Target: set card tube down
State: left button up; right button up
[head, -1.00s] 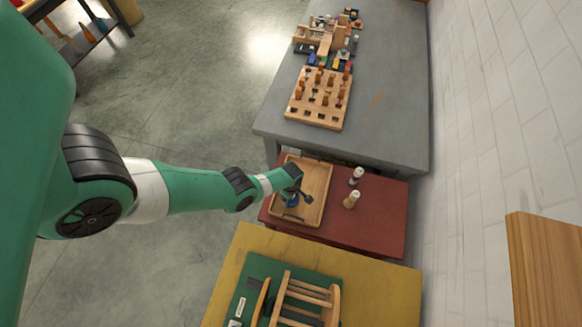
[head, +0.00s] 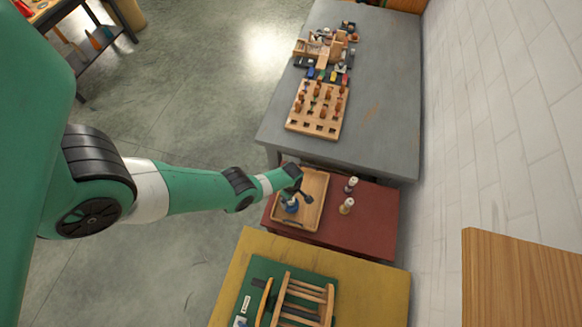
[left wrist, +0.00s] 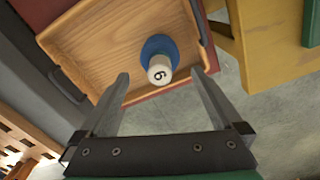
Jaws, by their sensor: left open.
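The card tube (left wrist: 160,68) stands in the wooden tray (left wrist: 95,45), seen nearly end-on in the left wrist view. It has a pale end marked with a digit, 6 or 9, and a blue part around its lower end. In the head view its blue part (head: 291,208) shows near the tray's left side, partly hidden by my gripper. My left gripper (left wrist: 160,80) is open, its fingers apart on either side of the pale end in the wrist picture. Whether a finger touches the tube I cannot tell. My right gripper is not in view.
The tray lies on a red table (head: 370,225). Two small pale-topped items, one behind (head: 351,185) and one nearer (head: 346,206), stand right of the tray. A grey table (head: 385,110) with a wooden peg board (head: 318,108) adjoins behind; a yellow table (head: 375,290) adjoins in front.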

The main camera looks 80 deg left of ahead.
pick_arm(q)
notch_tip(320, 180, up, 3)
jog(key=shift+r+p, duration=0.1)
jog(key=shift+p, duration=0.75)
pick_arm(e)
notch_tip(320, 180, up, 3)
